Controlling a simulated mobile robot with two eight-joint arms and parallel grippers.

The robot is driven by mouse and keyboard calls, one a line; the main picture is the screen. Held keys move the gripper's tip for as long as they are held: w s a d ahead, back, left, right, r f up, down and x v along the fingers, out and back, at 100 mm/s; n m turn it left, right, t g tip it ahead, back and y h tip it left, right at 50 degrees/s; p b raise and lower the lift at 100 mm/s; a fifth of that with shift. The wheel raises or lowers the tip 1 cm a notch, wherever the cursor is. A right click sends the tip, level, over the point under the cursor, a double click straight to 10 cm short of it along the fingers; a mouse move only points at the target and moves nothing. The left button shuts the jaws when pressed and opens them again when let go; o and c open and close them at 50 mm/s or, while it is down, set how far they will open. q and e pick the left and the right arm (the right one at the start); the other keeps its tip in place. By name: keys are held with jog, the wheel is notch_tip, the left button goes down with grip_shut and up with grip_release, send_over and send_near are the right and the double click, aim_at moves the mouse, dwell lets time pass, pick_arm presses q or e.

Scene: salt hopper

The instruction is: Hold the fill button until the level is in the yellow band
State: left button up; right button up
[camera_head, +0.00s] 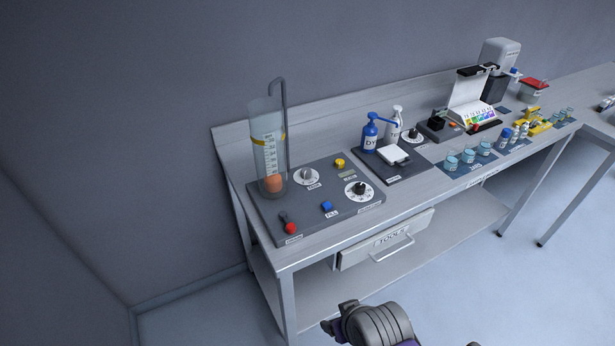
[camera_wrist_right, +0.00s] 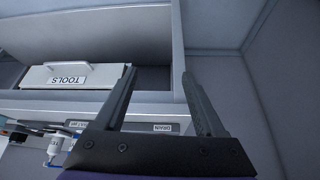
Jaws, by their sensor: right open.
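The clear hopper cylinder (camera_head: 268,150) stands at the left end of the bench, with a printed scale and a yellow band (camera_head: 268,137) around its upper part. Orange-brown fill (camera_head: 273,184) shows only near its bottom, well below the band. The blue fill button (camera_head: 327,207) is at the front of the grey control panel (camera_head: 309,222), with nothing touching it. My right gripper (camera_wrist_right: 158,74) shows in the right wrist view, open, with nothing between its fingers. My left gripper is in neither view.
The panel also has a red drain control (camera_head: 290,227), a yellow button (camera_head: 339,163) and dials. Pump bottles (camera_head: 370,131) and jars stand to the right. The tools drawer (camera_head: 386,241) is below the bench top; it also shows upside down in the right wrist view (camera_wrist_right: 70,76).

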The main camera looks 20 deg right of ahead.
dwell(0.4)
grip_shut()
dwell(1.5)
